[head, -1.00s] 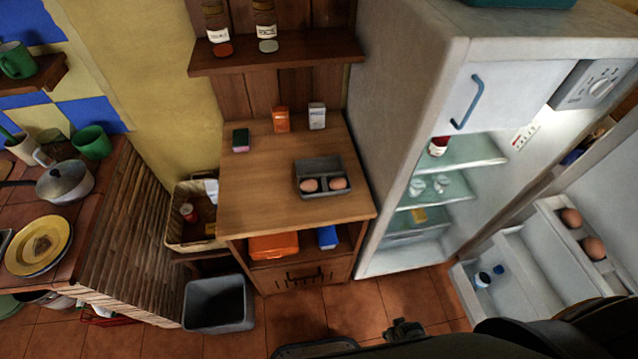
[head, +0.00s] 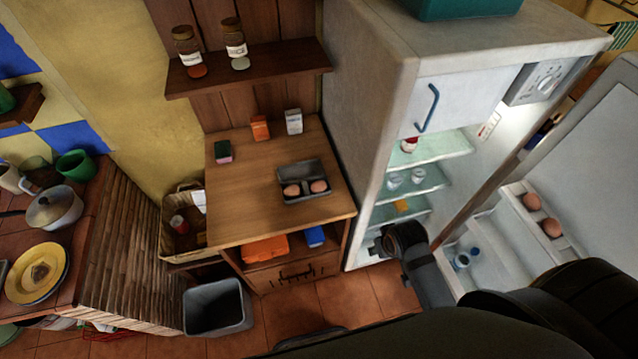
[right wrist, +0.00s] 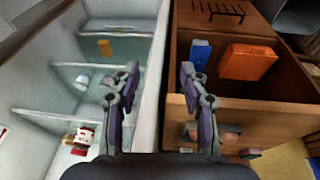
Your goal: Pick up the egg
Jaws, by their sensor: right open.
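Two brown eggs (head: 305,188) sit in an open grey carton (head: 303,170) on top of the wooden cabinet (head: 245,200). Two more eggs (head: 542,215) sit in the rack of the open fridge door. My right gripper (head: 380,245) is in front of the fridge, right of the cabinet and apart from all the eggs. In the right wrist view the right gripper (right wrist: 159,75) is open with nothing between its fingers. Behind its right finger, brownish shapes (right wrist: 230,128) on the cabinet top look like the carton eggs, partly hidden. My left gripper is not in view.
The fridge (head: 365,130) stands open right of the cabinet. An orange box (head: 265,250) and a blue box (head: 314,236) are on the cabinet's lower shelf. A sponge (head: 222,152) and small boxes stand on top. A grey bin (head: 215,305) is on the floor.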

